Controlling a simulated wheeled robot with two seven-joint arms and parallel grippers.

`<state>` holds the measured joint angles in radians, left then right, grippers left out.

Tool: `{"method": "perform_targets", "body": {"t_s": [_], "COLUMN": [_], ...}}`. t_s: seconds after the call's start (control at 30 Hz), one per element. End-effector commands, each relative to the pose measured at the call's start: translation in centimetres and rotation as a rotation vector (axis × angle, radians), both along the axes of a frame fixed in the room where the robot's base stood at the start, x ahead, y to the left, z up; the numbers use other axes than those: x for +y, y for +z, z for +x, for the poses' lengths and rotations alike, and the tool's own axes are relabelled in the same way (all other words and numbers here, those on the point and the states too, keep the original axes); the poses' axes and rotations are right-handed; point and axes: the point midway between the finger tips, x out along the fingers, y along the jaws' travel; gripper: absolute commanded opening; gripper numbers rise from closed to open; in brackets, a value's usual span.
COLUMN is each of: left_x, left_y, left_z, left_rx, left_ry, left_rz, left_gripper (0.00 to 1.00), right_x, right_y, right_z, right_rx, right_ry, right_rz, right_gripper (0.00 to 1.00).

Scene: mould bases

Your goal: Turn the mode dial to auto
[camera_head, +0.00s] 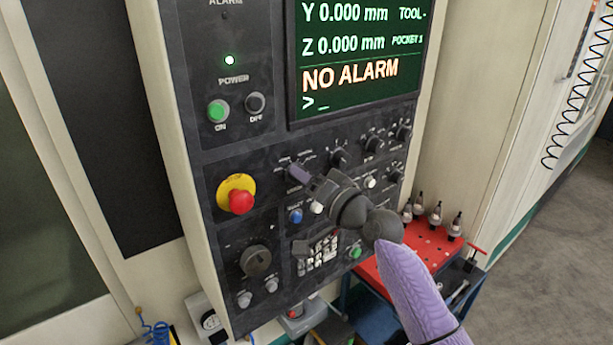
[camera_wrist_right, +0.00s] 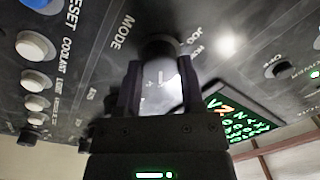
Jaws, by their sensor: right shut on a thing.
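The mode dial (camera_wrist_right: 160,48) is a dark round knob on the black control panel (camera_head: 225,162), beside the white word MODE in the right wrist view. Labels for its positions, JOG among them, stand around it; the rest are blurred or hidden. My right gripper (camera_head: 298,172) reaches the dial from the lower right in the head view, and its fingers cover most of it there. In the right wrist view the two dark fingers (camera_wrist_right: 160,78) are shut on the dial, one on each side. I cannot read which position the dial points to. My left gripper is not in view.
A red emergency stop (camera_head: 241,201) on a yellow ring sits left of my gripper. More knobs (camera_head: 374,143) are to the right, and a blue button (camera_head: 295,216) is just below. The screen (camera_head: 350,60) above reads NO ALARM. A red tool tray (camera_head: 432,258) stands at lower right.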

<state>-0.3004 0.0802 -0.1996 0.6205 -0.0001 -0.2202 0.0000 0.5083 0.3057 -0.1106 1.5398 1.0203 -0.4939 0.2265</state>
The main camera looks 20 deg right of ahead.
Motion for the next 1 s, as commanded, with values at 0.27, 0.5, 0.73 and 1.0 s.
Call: {"method": "perform_targets", "body": {"t_s": [0.27,0.5,0.73,1.0], "left_x": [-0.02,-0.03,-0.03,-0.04], "left_y": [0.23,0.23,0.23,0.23], "left_z": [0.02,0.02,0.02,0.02], "left_rx": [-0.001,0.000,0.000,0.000], "left_ry": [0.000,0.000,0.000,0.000], "left_rz": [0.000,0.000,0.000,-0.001], "left_gripper": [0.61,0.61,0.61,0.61], "right_x": [0.00,-0.01,-0.01,-0.01], "right_y": [-0.03,-0.06,-0.06,-0.04], "right_z": [-0.01,0.00,0.00,-0.01], "right_rx": [0.023,0.025,0.025,0.024], "right_ry": [0.000,-0.001,-0.001,0.000], "right_rz": [0.060,0.068,0.067,0.067], "right_gripper": [0.00,0.00,0.56,0.85]}}
